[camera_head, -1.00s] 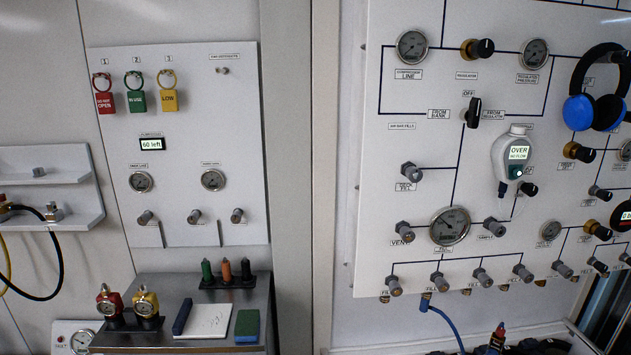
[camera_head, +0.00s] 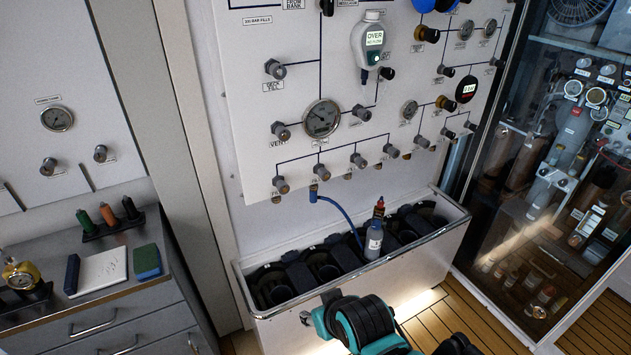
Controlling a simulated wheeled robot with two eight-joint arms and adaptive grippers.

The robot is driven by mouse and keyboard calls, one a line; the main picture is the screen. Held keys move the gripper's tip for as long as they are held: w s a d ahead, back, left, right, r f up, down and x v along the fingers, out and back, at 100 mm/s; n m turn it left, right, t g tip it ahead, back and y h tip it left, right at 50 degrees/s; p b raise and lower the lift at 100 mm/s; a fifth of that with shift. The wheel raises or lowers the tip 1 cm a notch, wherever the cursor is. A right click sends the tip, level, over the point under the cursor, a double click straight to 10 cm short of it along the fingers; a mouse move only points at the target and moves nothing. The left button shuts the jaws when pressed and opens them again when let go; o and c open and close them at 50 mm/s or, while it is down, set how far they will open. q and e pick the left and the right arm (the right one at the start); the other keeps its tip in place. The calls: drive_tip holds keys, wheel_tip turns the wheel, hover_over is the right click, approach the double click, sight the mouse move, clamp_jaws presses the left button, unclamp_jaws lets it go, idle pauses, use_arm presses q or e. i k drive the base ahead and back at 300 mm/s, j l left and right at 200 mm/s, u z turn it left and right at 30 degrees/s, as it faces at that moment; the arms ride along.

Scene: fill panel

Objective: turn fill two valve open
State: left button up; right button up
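The white fill panel (camera_head: 240,140) fills the upper middle of the head view. Along its lower edge runs a row of grey-knobbed valves with labels too small to read. The second from the left (camera_head: 319,172), probably fill two, sits just above the top of a blue hose (camera_head: 338,208). Its neighbours are a leftmost valve (camera_head: 282,185) and a third valve (camera_head: 357,161). I cannot tell from the knob whether the valve is open or closed. Teal and black arm parts of mine show at the bottom centre, below and apart from the panel; no gripper fingers can be made out.
A bin with dark cylinder slots (camera_head: 252,312) stands below the panel, with a grey bottle (camera_head: 374,241) in it. A grey drawer cabinet (camera_head: 120,305) is at left. A glass-fronted cabinet (camera_head: 520,150) stands at right. Wooden floor (camera_head: 430,312) is free in front.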

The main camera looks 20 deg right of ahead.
sight(323, 174)
drive_tip(key=i+j+z, duration=0.1)
drive_tip(key=z, duration=0.75)
